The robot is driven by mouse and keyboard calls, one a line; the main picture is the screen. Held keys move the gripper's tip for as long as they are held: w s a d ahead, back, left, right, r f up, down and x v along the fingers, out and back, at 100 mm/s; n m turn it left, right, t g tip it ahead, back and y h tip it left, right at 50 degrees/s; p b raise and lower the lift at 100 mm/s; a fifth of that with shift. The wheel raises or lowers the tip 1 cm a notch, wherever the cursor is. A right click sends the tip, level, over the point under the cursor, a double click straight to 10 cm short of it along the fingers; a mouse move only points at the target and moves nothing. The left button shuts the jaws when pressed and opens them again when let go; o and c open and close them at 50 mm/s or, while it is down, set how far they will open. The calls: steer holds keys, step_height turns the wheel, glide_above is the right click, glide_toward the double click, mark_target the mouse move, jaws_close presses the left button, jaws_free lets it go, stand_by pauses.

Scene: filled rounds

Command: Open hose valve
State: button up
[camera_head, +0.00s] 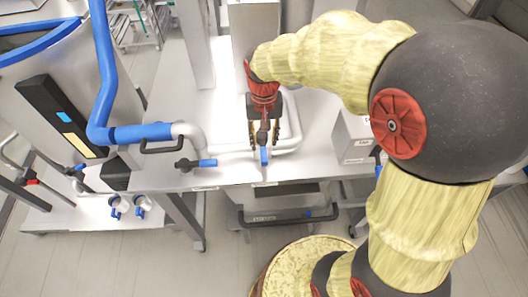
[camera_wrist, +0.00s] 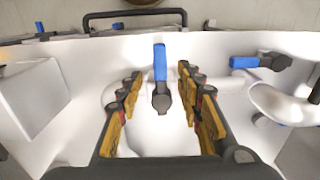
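A valve with a blue lever handle (camera_wrist: 160,62) and a dark body (camera_wrist: 161,98) lies between my gripper's open fingers in the wrist view. In the head view its blue handle (camera_head: 264,155) shows just below my gripper (camera_head: 264,135), near the table's front edge. My gripper (camera_wrist: 158,105) is open, with yellow and black fingers on both sides of the valve and gaps visible to each. A second valve with a blue handle (camera_head: 208,163) sits to the left in the head view; it shows at the right in the wrist view (camera_wrist: 244,62). Which one is the hose valve I cannot tell.
A white table (camera_head: 235,174) carries the pipes. A thick blue hose (camera_head: 104,80) runs to a white elbow pipe (camera_head: 192,136) at the left. A white box (camera_head: 352,140) stands to the right of my gripper. A dark bar handle (camera_head: 290,219) is below the table edge.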

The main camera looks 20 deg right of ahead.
mark_target(264, 154)
step_height(264, 154, down, 8)
steer(key=shift+r, duration=0.25)
steer(key=shift+c, duration=0.2)
jaws_close()
stand_by(0.4)
stand_by(0.5)
